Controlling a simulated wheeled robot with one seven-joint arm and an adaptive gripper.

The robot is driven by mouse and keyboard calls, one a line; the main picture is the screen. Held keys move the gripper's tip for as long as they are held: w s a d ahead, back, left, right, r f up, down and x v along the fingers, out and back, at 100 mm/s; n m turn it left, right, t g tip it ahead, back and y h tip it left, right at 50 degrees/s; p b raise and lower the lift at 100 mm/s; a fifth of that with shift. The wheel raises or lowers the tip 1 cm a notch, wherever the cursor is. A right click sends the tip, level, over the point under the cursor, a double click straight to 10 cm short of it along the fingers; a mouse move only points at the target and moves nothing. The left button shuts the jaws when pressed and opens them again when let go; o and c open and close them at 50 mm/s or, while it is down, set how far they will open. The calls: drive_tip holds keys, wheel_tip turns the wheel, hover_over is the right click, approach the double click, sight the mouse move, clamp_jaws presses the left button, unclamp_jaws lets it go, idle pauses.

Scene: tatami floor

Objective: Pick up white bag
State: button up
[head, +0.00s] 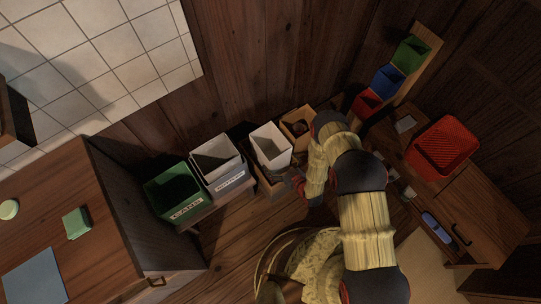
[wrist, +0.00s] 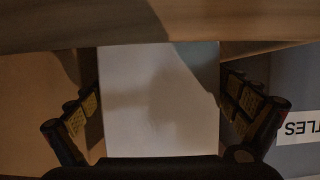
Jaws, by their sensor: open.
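The white bag (head: 270,147) is an open-topped, box-like white thing standing between a white labelled bin and a wooden box. In the wrist view a plain white face (wrist: 160,105), seemingly the bag's, fills the middle, partly in shadow. My gripper (wrist: 161,95) is open, with one finger on each side of this white face. I cannot tell whether the fingers touch it. In the head view my gripper (head: 297,183) is at the front of the bag, low and partly hidden by my arm.
A white bin (head: 217,165), its label partly legible, and a green bin (head: 173,191) stand left of the bag. A wooden box (head: 298,124) is at its right. A red basket (head: 443,146) lies further right. A wooden cabinet (head: 110,240) stands at the left.

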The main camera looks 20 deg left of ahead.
drive_tip(key=b+x, duration=0.1)
drive_tip(key=x, duration=0.3)
drive_tip(key=shift+d+f+b, duration=0.1)
drive_tip(key=shift+f+b, duration=0.05)
drive_tip(key=shift+b, duration=0.15)
drive_tip(key=shift+c, duration=0.8)
drive_tip(key=c, duration=0.7)
